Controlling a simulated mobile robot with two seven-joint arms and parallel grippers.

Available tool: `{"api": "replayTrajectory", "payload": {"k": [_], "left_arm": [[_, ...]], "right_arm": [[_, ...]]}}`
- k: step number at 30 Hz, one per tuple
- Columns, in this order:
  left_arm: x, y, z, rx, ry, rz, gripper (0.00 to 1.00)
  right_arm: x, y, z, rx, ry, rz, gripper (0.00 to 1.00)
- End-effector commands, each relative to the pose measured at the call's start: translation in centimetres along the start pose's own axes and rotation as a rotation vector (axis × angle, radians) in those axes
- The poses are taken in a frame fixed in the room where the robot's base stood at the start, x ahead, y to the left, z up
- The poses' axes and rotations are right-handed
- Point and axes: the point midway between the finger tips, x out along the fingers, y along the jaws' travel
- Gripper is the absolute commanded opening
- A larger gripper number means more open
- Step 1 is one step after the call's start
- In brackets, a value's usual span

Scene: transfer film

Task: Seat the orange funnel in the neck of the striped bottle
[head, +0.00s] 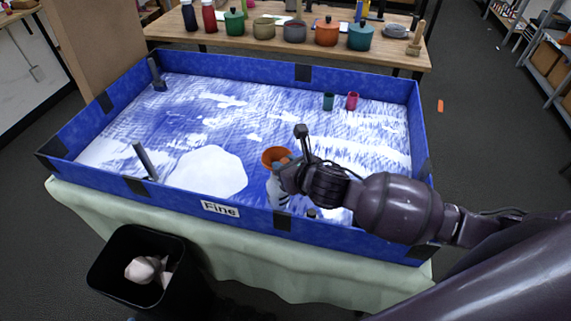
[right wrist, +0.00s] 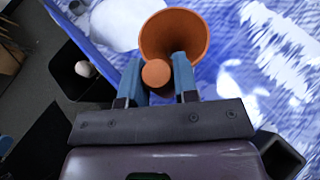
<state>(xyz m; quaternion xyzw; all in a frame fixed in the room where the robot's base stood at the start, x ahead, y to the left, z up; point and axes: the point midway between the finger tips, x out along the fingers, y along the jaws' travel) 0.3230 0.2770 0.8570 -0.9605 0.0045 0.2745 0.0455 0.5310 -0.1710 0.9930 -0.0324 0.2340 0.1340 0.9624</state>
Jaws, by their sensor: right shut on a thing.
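The orange funnel (head: 275,155) is in the blue-walled tray, near its front wall, with its wide mouth up. My right gripper (head: 285,165) is shut on the funnel's round side knob. In the right wrist view the two blue fingers (right wrist: 158,64) are on either side of this knob, and the funnel's cone (right wrist: 173,30) is beyond them. The striped bottle (head: 275,192) stands below the funnel, partly hidden by my right gripper. Its neck is hidden, so I cannot tell whether the spout is in it. My left gripper is not in view.
The tray's blue wall (head: 250,215) carries a "Fine" label. A white patch (head: 208,172) lies left of the funnel. Teal (head: 328,101) and pink (head: 352,101) cups stand at the back right. Dark posts (head: 145,160) stand at the left. A black bin (head: 110,270) is in front.

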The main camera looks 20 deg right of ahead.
Motion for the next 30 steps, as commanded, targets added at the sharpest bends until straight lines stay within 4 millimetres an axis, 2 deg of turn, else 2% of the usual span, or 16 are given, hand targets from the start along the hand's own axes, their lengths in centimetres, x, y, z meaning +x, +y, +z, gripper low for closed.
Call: {"api": "replayTrajectory", "payload": {"k": [19,20,21,25,30], "left_arm": [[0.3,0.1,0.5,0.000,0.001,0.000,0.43],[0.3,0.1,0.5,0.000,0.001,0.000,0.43],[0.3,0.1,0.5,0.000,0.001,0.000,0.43],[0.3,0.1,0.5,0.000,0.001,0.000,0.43],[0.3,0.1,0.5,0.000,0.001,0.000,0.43]], "right_arm": [[0.6,0.0,-1.2,0.000,0.000,0.000,0.00],[0.6,0.0,-1.2,0.000,-0.001,0.000,0.29],[0.6,0.0,-1.1,0.000,-0.001,0.000,0.36],[0.6,0.0,-1.1,0.000,0.000,0.000,0.56],[0.6,0.0,-1.1,0.000,0.000,0.000,0.58]]}}
